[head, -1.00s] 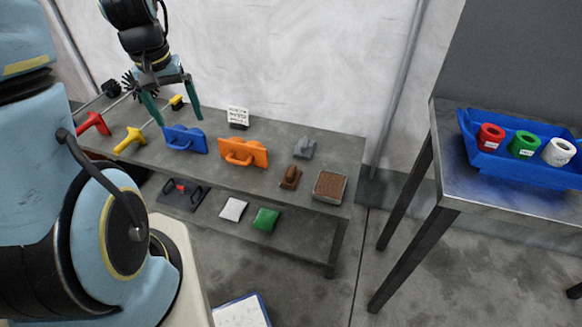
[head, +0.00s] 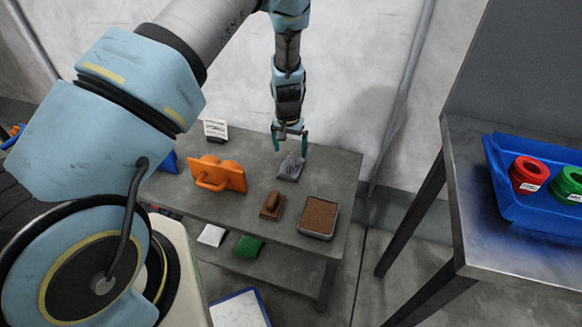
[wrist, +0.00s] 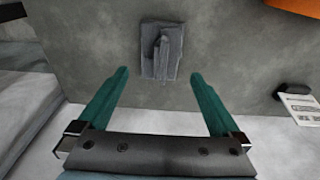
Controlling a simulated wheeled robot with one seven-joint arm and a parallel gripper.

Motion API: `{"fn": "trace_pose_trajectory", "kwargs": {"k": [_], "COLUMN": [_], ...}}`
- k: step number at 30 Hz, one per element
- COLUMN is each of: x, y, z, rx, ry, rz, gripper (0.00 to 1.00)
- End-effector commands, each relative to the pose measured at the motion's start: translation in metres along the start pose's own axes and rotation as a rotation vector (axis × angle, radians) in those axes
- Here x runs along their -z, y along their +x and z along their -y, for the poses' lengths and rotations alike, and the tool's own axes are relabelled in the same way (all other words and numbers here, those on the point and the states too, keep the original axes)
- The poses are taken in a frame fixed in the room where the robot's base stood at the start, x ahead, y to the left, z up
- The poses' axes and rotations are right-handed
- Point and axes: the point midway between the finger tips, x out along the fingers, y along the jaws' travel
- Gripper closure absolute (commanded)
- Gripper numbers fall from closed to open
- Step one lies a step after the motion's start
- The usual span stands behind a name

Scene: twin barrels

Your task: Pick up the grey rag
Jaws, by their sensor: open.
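The grey rag (head: 290,170) lies as a small crumpled heap on the top of the grey table (head: 345,180), near its back right. In the wrist view the rag (wrist: 161,50) is a flat folded square with a raised ridge in its middle. My gripper (head: 290,148) is above the rag, with its green fingers pointing down. In the wrist view the gripper (wrist: 159,74) is open and empty. The rag shows beyond the fingertips, roughly centred between them. I cannot tell the exact height left between fingertips and rag.
An orange float (head: 217,175), a brown brush (head: 272,205) and a tray with a brown pad (head: 319,216) stand nearby on the table. A white sign (head: 215,129) is at the back. A lower shelf holds a white cloth (head: 212,235) and a green cloth (head: 248,246).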

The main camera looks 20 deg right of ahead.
Motion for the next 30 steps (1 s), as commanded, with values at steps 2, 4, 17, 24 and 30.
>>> {"fn": "trace_pose_trajectory", "kwargs": {"k": [2, 4, 17, 24, 30], "x": [-0.001, 0.0, 0.0, 0.001, 0.001], "y": [0.012, 0.019, 0.061, 0.076, 0.076], "z": [0.001, 0.001, 0.001, 0.001, 0.001], "rx": [0.0, 0.0, 0.0, 0.001, 0.001], "ry": [-0.001, -0.002, -0.001, -0.002, -0.002], "rz": [0.002, 0.001, 0.002, 0.001, 0.001], "gripper": [0.0, 0.0, 0.0, 0.0, 0.02]}}
